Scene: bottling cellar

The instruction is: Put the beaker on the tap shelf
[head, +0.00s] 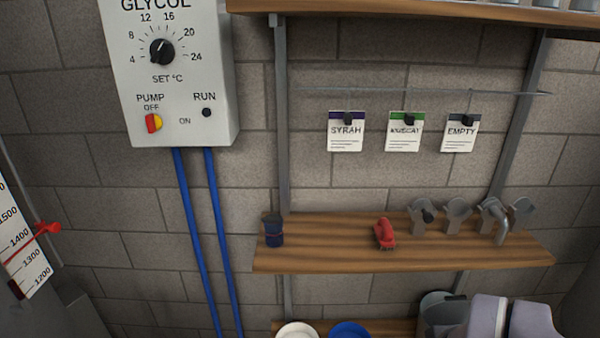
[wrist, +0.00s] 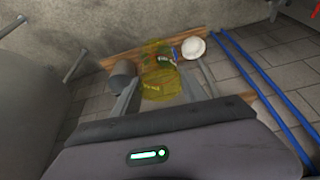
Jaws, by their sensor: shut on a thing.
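The beaker (wrist: 158,82), see-through yellow with markings, is between the fingers of my gripper (wrist: 158,92) in the wrist view. My gripper is shut on it. The wooden shelf with grey tap-like fittings (head: 455,216) on its right, which looks like the tap shelf (head: 330,245), is on the wall in the head view. A red fitting (head: 384,234) and a dark blue cup-like thing (head: 273,230) also stand on it. The beaker and fingertips are not visible in the head view.
A lower shelf (head: 392,327) carries a white round thing (head: 297,330), a blue one (head: 349,330) and a grey pot (head: 436,305). Cards hang above. Blue pipes (head: 190,230) run down beside the shelves. The middle shelf is bare between the dark cup and red fitting.

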